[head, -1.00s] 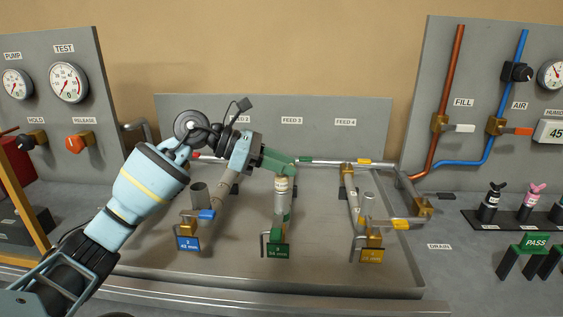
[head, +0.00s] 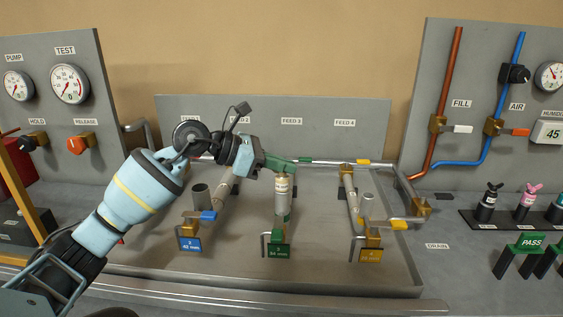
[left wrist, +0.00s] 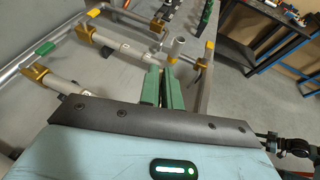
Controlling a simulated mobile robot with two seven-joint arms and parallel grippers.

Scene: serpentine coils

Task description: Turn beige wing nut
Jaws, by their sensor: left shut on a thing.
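My right gripper is in neither view.
Thin horizontal pipes run behind and to the right. The front of the tray (head: 220,280) is clear.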

